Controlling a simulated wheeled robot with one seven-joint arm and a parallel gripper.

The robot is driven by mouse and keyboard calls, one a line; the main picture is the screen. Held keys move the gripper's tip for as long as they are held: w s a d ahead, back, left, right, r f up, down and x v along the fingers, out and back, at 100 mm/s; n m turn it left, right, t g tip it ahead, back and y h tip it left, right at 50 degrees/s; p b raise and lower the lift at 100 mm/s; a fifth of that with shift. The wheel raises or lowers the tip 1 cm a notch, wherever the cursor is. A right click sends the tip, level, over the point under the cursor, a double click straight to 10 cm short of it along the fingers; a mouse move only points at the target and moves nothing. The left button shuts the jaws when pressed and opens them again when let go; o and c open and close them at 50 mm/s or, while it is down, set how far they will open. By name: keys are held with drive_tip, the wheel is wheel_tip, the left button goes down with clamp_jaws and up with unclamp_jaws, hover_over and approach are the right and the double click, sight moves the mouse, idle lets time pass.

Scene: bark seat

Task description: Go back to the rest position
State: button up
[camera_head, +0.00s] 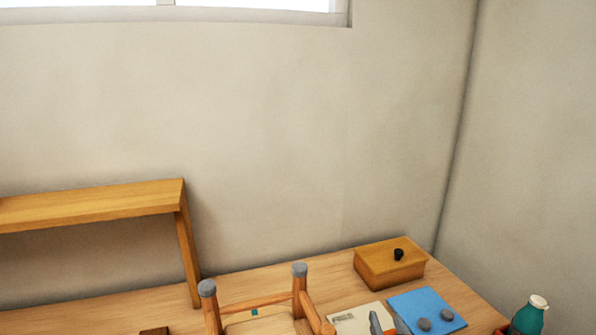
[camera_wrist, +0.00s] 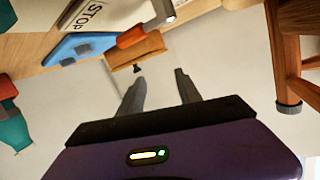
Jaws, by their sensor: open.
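My gripper (camera_wrist: 158,88) shows in the wrist view with its two grey fingers apart and nothing between them. It hangs in free space, with pale wall behind the fingertips. A wooden stool frame (camera_head: 253,307) with grey-capped legs stands legs-up on the workbench (camera_head: 248,284) in the head view. In the wrist view the stool's reddish-brown leg (camera_wrist: 283,55) with a grey cap is at the right, apart from my fingers.
A wooden box (camera_head: 388,268) with a black knob stands at the back right. A blue board (camera_head: 428,300) with grey round pieces, a STOP sheet (camera_wrist: 97,15), an orange-handled tool (camera_wrist: 133,37) and a teal bottle (camera_head: 528,319) are nearby. A wooden shelf (camera_head: 90,205) stands back left.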

drive_tip(key=s+r+n, duration=0.1)
drive_tip(key=s+n, duration=0.1)
drive_tip(key=s, duration=4.4)
drive_tip(key=shift+s+d+g+y, duration=0.3)
drive_tip(key=shift+s+g+y, duration=0.1)
